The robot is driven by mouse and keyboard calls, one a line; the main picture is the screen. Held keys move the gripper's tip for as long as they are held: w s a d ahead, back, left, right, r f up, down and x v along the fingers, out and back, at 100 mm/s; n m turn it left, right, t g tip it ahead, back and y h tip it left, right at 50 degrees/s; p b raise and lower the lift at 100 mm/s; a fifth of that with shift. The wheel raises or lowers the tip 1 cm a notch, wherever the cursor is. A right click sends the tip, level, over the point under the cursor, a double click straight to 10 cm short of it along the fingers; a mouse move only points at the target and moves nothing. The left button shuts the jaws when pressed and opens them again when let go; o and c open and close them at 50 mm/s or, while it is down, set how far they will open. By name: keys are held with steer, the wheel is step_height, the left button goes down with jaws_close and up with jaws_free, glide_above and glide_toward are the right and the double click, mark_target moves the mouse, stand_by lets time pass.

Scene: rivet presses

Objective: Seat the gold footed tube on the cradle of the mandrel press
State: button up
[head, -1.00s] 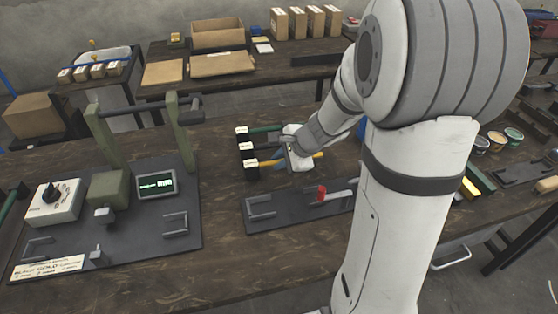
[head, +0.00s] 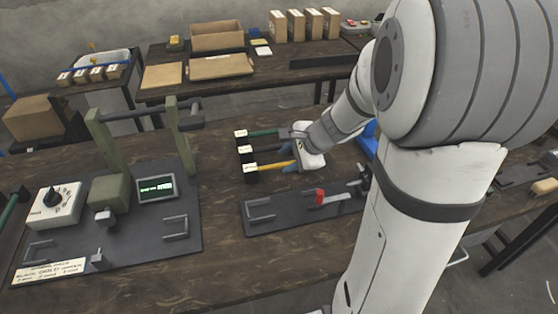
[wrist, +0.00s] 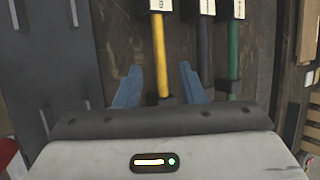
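The gold tube (head: 272,167) lies on the bench, its left end at a black block with a pale label, below a black tube and a green tube (head: 264,133). In the wrist view the gold tube (wrist: 162,55) runs between the two blue fingers of my gripper (wrist: 160,85), with a visible gap on each side. My gripper (head: 290,165) is open and low over the tubes' right ends, hiding them in the head view. The olive-framed press (head: 110,190) with a dark horizontal bar stands at the left on a dark plate. I cannot tell which of its parts is the cradle.
A dark fixture plate (head: 290,218) with metal brackets and a red-handled lever (head: 320,198) lies in front of the tubes. The press plate carries a dial box (head: 53,207) and a display (head: 156,187). A back table (head: 265,68) holds cartons. Bare bench lies between press and tubes.

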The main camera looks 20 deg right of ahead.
steer(key=s+a+r+n+g+h, duration=0.1)
steer(key=s+r+n+g+h, duration=0.15)
steer(key=s+n, duration=0.6)
steer(key=s+a+r+n+g+h, duration=0.1)
steer(key=s+a+r+n+h, duration=0.15)
steer(key=s+n, duration=0.65)
step_height(320, 180, up, 9)
steer(key=s+d+p, duration=0.1)
steer(key=p, duration=0.7)
steer(key=shift+r+m, duration=0.2)
steer(key=shift+m, duration=0.15)
steer(key=shift+t, duration=0.25)
steer(key=shift+a, duration=0.1)
